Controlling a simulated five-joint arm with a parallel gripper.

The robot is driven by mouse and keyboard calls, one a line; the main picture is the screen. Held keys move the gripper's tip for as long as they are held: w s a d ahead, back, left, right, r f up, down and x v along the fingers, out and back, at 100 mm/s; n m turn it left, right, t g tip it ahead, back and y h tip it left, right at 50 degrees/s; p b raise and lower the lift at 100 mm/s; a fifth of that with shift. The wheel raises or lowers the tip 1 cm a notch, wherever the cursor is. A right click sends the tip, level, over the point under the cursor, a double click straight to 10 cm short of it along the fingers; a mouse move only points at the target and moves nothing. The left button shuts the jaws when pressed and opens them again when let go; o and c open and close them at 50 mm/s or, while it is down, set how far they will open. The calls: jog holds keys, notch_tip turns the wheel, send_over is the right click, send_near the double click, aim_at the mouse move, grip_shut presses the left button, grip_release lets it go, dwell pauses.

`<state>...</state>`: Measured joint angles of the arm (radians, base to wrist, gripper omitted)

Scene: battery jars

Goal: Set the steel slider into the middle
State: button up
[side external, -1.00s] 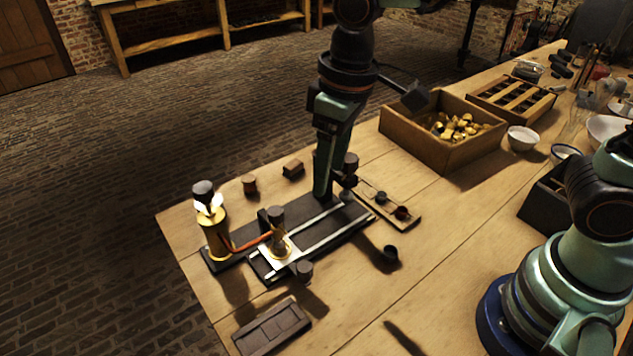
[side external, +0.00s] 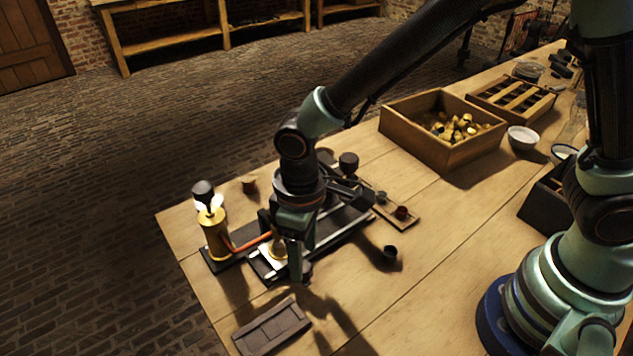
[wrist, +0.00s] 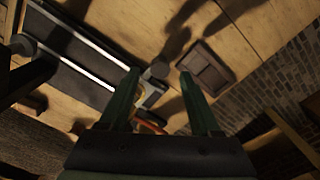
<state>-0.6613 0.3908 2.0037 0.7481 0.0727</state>
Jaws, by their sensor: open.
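A dark base (side external: 352,228) with two pale rails lies on the bench. It also shows in the wrist view (wrist: 72,68). A pale plate with a brass ring (side external: 275,255) sits at the base's near-left end, partly hidden by my gripper. A dark-topped knob (side external: 348,163) stands by the far right end. In the wrist view a grey round piece (wrist: 22,45) is at the rails' far end; I cannot tell if it is the steel slider. My gripper (side external: 287,262) is open and points down over the near-left end. In the wrist view its fingers (wrist: 161,75) are apart.
A brass cylinder with a lit top (side external: 216,235) stands left, joined by an orange wire (side external: 252,240). A dark tray (side external: 270,328) lies in front. A wooden box of brass pieces (side external: 415,145) is behind.

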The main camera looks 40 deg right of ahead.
jog(key=shift+f, duration=1.15)
grip_shut()
dwell(0.6)
